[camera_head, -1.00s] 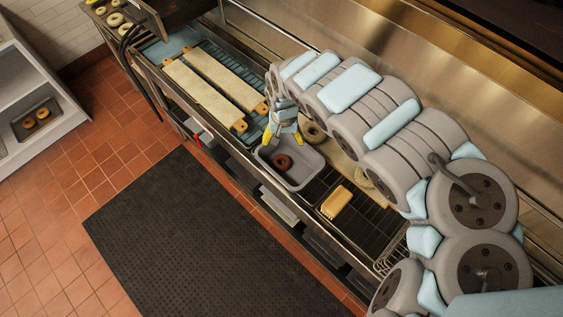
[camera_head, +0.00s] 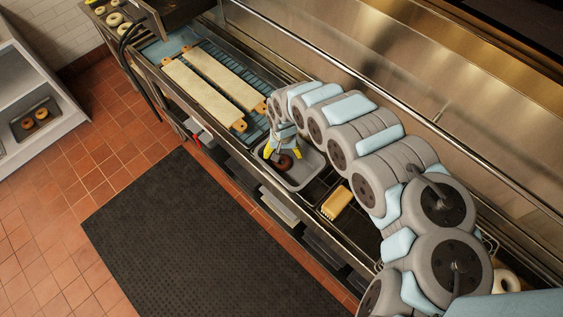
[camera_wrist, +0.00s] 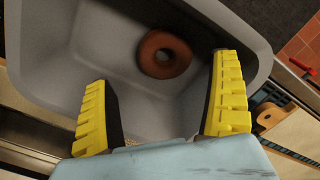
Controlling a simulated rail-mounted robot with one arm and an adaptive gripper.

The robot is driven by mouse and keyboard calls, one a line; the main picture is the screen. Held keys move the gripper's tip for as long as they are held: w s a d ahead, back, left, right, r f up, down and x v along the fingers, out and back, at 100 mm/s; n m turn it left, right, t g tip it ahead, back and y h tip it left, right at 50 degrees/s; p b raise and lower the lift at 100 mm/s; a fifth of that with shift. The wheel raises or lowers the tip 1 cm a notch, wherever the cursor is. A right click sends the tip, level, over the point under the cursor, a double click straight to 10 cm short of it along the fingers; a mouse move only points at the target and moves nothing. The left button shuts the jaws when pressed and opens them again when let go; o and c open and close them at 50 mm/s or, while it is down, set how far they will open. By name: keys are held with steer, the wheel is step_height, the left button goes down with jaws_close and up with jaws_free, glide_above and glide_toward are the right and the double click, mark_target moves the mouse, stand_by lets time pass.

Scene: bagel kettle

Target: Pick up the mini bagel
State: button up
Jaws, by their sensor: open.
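The mini bagel, a dark brown ring (camera_head: 284,162), lies in a grey tub (camera_head: 311,165). In the wrist view the bagel (camera_wrist: 165,55) rests on the tub's floor near one wall. My gripper (camera_head: 281,154) is over the tub, with its yellow fingers pointing down beside the bagel. In the wrist view my gripper (camera_wrist: 160,105) has its two fingers wide apart with nothing between the tips. The bagel is ahead of the fingertips, closer to the right finger. Whether a finger touches it I cannot tell.
A yellow block (camera_head: 337,203) sits on the dark rack right of the tub. Two long pale boards (camera_head: 205,90) lie on the counter at left. A pale bagel (camera_head: 506,281) shows at lower right.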

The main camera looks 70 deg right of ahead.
mark_target(283, 161)
steer(key=shift+f, duration=1.55)
steer(key=shift+w+d+f, duration=0.1)
steer(key=shift+d+f, duration=0.1)
steer(key=shift+f, duration=0.2)
steer(key=shift+a+f, duration=0.15)
steer(key=shift+f, duration=1.1)
steer(key=shift+r, duration=0.1)
steer(key=c, duration=1.1)
